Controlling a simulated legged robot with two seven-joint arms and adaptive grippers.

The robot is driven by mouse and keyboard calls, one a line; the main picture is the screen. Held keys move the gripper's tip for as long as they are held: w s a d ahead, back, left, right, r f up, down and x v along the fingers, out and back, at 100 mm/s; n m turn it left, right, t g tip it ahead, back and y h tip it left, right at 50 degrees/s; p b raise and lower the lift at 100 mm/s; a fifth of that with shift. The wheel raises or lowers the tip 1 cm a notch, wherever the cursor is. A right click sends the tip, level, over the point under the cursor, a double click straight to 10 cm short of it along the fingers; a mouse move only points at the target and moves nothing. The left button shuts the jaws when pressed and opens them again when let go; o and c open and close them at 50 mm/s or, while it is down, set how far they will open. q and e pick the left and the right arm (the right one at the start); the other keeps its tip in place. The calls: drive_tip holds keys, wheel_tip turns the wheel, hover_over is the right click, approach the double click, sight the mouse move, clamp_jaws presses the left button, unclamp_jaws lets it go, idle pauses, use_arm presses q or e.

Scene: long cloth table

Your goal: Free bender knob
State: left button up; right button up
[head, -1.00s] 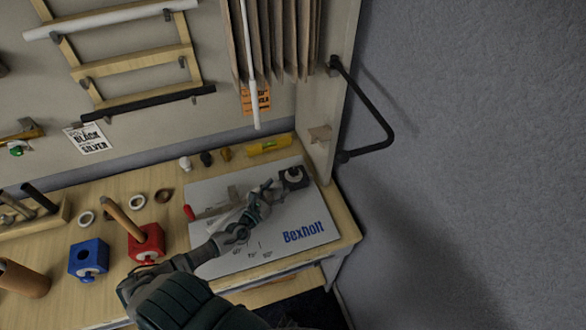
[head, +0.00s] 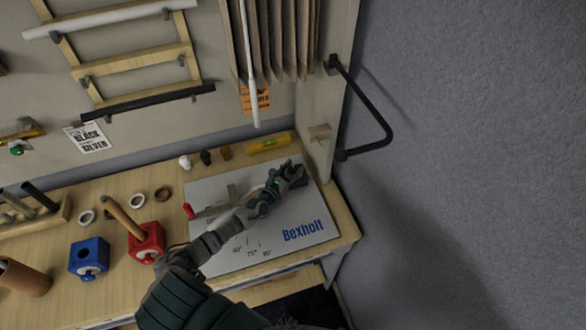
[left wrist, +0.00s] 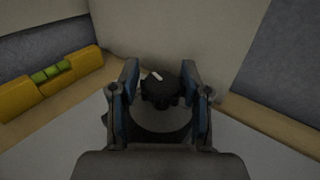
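The bender is a grey plate (head: 215,262) lettered "Bexholt", with a red-tipped lever (head: 188,210) on its left side. A dark knob (left wrist: 160,92) with a small white mark is at the plate's far right corner. My left gripper (head: 293,172) is over that corner and mostly hides the knob in the head view. In the left wrist view, the two blue-padded fingers (left wrist: 160,85) stand apart, one on each side of the knob. Gaps show beside the knob, so the gripper looks open. My right gripper is not in view.
A yellow level (head: 269,142) lies behind the plate near the back panel. A red block (head: 147,243) with a wooden handle and a blue block (head: 88,258) stand left of the plate. A black bar bracket (head: 370,110) sticks out from the side panel.

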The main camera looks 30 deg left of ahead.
use_arm(q)
drive_tip(key=c, duration=0.6)
drive_tip(key=shift+d+r+p, duration=0.15)
drive_tip(key=shift+r+p, duration=0.05)
drive_tip(key=shift+p, duration=0.25)
drive_tip(key=n+y+p, duration=0.2)
drive_tip(key=y+p, duration=0.1)
drive_tip(key=p, duration=0.1)
drive_tip(key=shift+r, duration=0.2)
drive_tip(key=shift+f+n+y+p, duration=0.2)
drive_tip(key=shift+n+y+p, duration=0.15)
drive_tip(key=shift+n+y, duration=0.55)
drive_tip(key=shift+f+g+y, duration=0.1)
drive_tip(key=shift+g+y, duration=0.2)
drive_tip(key=shift+y, duration=0.1)
drive_tip(key=o, duration=1.2)
drive_tip(key=shift+c, duration=0.2)
